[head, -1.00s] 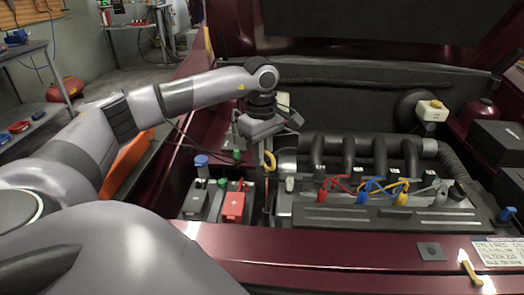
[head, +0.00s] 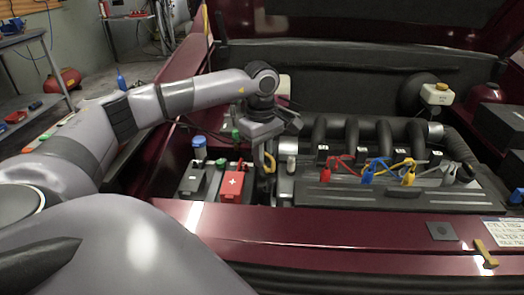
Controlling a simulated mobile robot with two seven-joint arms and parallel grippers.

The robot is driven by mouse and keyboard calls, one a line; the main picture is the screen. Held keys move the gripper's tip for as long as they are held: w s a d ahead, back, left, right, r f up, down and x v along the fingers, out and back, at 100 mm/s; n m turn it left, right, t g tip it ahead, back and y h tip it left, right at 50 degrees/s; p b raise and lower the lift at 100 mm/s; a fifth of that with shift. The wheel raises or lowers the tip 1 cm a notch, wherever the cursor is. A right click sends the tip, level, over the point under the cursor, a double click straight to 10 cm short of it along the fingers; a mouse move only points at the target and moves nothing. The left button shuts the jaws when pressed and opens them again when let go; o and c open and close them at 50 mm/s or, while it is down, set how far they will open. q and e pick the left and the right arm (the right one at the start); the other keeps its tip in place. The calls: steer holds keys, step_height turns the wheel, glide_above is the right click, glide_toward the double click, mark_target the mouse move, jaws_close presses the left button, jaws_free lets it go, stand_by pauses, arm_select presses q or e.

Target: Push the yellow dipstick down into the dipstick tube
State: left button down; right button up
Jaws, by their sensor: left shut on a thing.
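The yellow dipstick (head: 270,164) shows as a yellow ring handle just left of the engine, between the battery and the engine cover. My left gripper (head: 263,154) comes down over it from above and is shut on it. The gripper's fingers and wrist hide part of the handle. The dipstick tube lies in the dark gap below the handle; I cannot make out its mouth or how deep the dipstick sits in it. My right gripper is out of view.
A battery with a red cover (head: 232,184) and a blue-capped bottle (head: 199,150) stand close left of the gripper. The engine cover (head: 350,190) with coloured leads lies to the right. The dark red front edge (head: 330,235) of the car runs across the foreground.

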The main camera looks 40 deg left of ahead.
arm_select(q)
step_height(320, 180, down, 2)
steer(key=shift+f+b, duration=0.25)
steer(key=shift+b, duration=0.35)
steer(key=shift+f+b, duration=0.6)
steer(key=shift+f, duration=0.45)
steer(key=c, duration=1.1)
jaws_free()
step_height(320, 180, up, 7)
steer(key=shift+r+p, duration=0.1)
steer(key=shift+p, duration=0.2)
steer(key=shift+s, duration=0.15)
